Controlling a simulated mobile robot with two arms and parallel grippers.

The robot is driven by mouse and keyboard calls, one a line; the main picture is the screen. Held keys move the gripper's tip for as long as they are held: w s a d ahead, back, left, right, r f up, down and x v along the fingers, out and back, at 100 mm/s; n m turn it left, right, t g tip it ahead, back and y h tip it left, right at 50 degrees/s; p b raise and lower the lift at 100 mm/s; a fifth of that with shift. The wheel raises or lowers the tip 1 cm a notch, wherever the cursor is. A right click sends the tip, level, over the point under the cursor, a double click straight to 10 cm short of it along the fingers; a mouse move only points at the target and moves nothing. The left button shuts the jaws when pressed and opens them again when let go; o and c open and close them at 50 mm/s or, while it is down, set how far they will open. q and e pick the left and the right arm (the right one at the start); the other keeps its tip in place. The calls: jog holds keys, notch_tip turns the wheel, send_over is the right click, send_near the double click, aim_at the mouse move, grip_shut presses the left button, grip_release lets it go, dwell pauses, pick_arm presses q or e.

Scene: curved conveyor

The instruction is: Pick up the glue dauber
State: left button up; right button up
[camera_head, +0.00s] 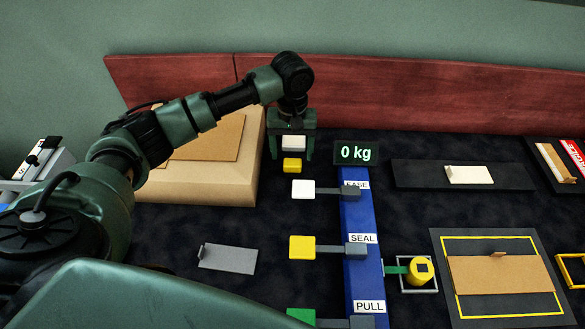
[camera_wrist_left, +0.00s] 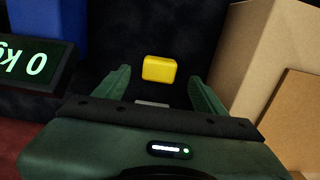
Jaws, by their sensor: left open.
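A small block with a white part (camera_head: 293,143) and a yellow part (camera_head: 292,165) sits at my left gripper (camera_head: 291,155); it may be the glue dauber, but I cannot tell for certain. In the left wrist view the yellow part (camera_wrist_left: 159,68) shows between and beyond the fingertips, with a pale strip (camera_wrist_left: 152,103) nearer the palm. The left gripper is open, pointing down, a finger on each side with dark gaps between. My right gripper is not in view.
A cardboard box (camera_head: 205,180) stands close left of the gripper. The scale display (camera_head: 356,153) and blue post (camera_head: 362,250) with side pads are at right. A red wooden board (camera_head: 400,95) runs behind. A yellow cylinder (camera_head: 420,271) stands in a grey frame.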

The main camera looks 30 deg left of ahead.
aim_at(292, 162)
pick_arm(q)
notch_tip(292, 162, down, 5)
jog(key=shift+f, duration=0.1)
jog(key=c, duration=1.4)
notch_tip(292, 162, up, 20)
jog(key=shift+r, duration=0.1)
jog(key=shift+c, duration=0.2)
jog(key=o, duration=0.5)
jog(key=c, duration=0.3)
